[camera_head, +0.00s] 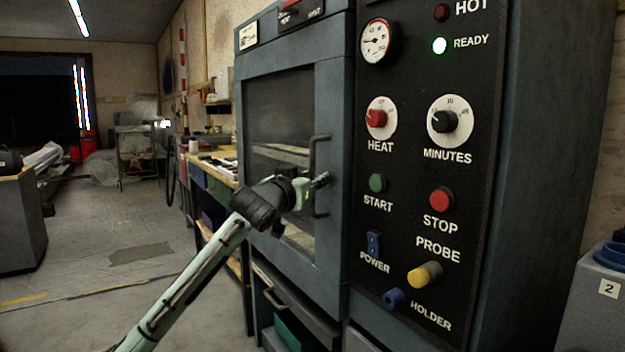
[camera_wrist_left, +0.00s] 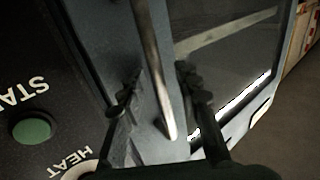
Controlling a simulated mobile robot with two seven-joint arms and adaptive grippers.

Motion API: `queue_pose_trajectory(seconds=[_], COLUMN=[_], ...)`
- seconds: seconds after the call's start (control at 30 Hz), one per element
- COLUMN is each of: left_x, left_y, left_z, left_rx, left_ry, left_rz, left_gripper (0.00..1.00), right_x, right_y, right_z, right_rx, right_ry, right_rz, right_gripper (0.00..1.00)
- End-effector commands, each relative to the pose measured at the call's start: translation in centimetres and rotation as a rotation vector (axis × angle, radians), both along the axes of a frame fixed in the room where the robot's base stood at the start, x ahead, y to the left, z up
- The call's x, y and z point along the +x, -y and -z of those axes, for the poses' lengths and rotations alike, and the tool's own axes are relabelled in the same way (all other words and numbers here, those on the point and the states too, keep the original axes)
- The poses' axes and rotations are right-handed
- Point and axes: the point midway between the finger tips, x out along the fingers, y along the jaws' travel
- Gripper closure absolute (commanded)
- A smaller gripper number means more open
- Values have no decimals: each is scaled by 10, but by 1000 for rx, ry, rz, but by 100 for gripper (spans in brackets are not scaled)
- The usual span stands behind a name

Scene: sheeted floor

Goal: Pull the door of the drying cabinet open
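The drying cabinet's door (camera_head: 331,92) is blue-grey with a dark window (camera_head: 279,105); I see no clear gap at its edge next to the control panel. Its upright bar handle (camera_head: 313,153) is on the door's right side. My left gripper (camera_head: 323,180) reaches the handle at its lower half. In the left wrist view, the handle (camera_wrist_left: 152,62) runs between the two dark fingers of my left gripper (camera_wrist_left: 158,90). The fingers are apart, with space visible on either side of the bar. My right gripper is in neither view.
A cluttered workbench (camera_head: 213,170) stands behind the cabinet. Open floor (camera_head: 110,235) lies to the left.

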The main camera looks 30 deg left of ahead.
Motion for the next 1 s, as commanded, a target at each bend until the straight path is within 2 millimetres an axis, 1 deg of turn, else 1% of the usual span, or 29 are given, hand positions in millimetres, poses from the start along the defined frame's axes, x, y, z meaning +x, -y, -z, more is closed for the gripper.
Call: queue_pose_trajectory(seconds=[0.07,0.3,0.33,1.0], left_x=[0,0,0,-1], left_y=[0,0,0,0], left_z=[0,0,0,0], left_rx=[0,0,0,0], left_ry=[0,0,0,-1], left_rz=[0,0,0,0], left_gripper=[69,99,100,100], right_x=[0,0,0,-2], right_y=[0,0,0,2], right_z=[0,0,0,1], right_rx=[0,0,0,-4], right_ry=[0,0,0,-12], right_rz=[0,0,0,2], right_gripper=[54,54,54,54])
